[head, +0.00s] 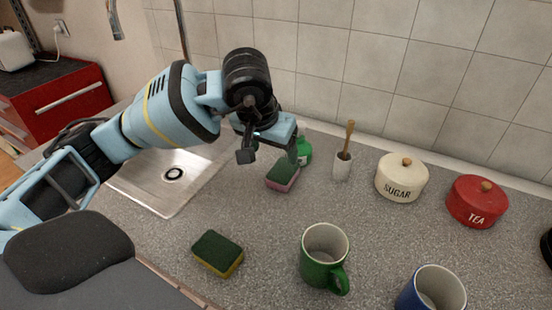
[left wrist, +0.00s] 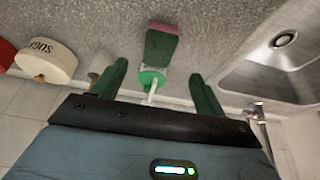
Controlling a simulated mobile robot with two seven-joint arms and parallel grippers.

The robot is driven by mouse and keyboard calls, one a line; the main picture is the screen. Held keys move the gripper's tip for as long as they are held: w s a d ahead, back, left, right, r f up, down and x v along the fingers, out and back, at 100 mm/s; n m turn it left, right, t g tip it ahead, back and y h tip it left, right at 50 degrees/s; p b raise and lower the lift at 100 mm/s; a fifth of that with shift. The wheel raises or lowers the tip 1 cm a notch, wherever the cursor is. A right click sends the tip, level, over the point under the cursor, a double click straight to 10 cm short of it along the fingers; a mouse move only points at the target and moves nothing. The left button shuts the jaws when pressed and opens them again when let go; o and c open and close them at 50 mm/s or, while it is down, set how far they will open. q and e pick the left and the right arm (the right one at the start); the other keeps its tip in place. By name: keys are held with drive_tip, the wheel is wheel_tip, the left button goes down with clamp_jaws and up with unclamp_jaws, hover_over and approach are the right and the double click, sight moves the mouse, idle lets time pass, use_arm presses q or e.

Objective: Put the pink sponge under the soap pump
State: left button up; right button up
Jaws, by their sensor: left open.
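The pink sponge (head: 281,178), with a dark green top and pink lower layer, lies on the counter just in front of the green soap pump (head: 305,153). In the left wrist view the sponge (left wrist: 160,46) lies close beside the green pump (left wrist: 151,79) with its white nozzle; I cannot tell whether they touch. My left gripper (head: 270,150) is open and empty, above the counter by the pump, and partly hides it in the head view. In the left wrist view its fingers (left wrist: 160,88) appear on either side of the pump. My right gripper is out of view.
A yellow-green sponge (head: 217,253) lies nearer the front. A green mug (head: 324,258) and blue mug (head: 432,290) stand front right. A brush holder (head: 342,167), sugar pot (head: 402,180) and tea pot (head: 477,203) line the back. The sink (head: 150,190) is left. The middle counter is clear.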

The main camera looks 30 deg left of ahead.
use_arm(q)
drive_tip(key=shift+v, duration=1.2)
